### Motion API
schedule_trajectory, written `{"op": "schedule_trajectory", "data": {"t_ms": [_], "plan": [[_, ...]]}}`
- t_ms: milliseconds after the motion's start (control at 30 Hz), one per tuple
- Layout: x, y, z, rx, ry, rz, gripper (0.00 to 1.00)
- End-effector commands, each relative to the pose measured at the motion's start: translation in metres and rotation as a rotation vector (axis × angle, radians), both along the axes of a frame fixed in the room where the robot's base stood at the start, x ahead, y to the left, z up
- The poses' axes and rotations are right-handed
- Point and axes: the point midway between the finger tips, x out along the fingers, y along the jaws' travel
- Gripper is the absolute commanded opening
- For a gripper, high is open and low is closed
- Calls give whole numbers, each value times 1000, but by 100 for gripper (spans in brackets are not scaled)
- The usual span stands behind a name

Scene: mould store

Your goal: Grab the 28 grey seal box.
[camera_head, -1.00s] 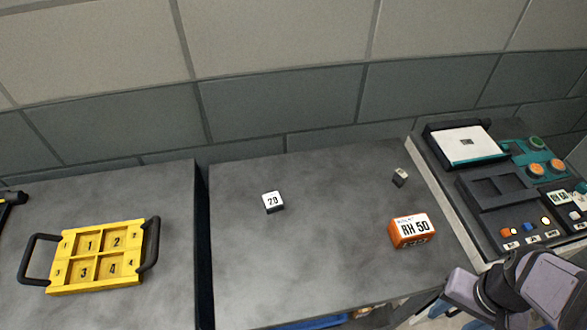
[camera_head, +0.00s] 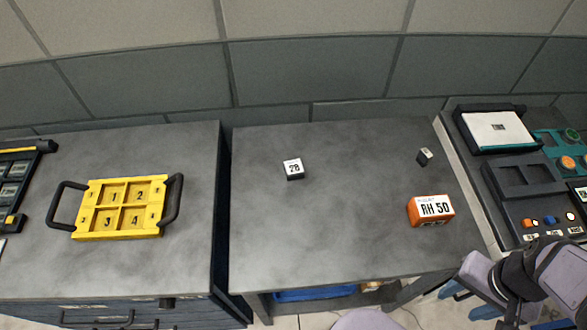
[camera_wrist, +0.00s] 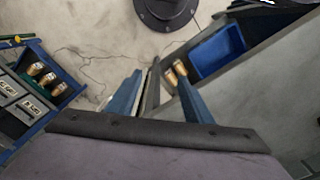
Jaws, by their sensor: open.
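The 28 grey seal box (camera_head: 294,170) is a small dark grey block with a white top label reading 28. It sits upright on the middle grey table, left of centre, with clear surface around it. My gripper (camera_wrist: 158,88) shows in the wrist view as two blue fingers spread apart, with nothing held between them. It points down past a table's edge toward the floor, away from the box, which is not in the wrist view. In the head view my arm is at the lower right.
An orange RH 50 box (camera_head: 431,210) and a small grey block (camera_head: 425,156) stand to the right on the same table. A yellow numbered tray (camera_head: 90,224) lies on the left cabinet, across a gap. A control panel (camera_head: 515,200) is at far right. A blue bin (camera_wrist: 217,50) sits below.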

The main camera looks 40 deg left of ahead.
Motion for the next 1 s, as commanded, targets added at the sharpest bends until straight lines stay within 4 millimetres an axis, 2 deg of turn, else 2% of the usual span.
{"op": "schedule_trajectory", "data": {"t_ms": [267, 333, 367, 733, 867, 967, 1000], "plan": [[0, 0, 0, 0, 0, 0, 46], [0, 0, 0, 0, 0, 0, 58], [0, 0, 0, 0, 0, 0, 59], [4, 6, 3, 6, -13, 7, 59], [19, 28, 12, 29, -65, 29, 59], [36, 60, 24, 66, -134, 52, 59], [44, 76, 30, 86, -169, 62, 59]]}}
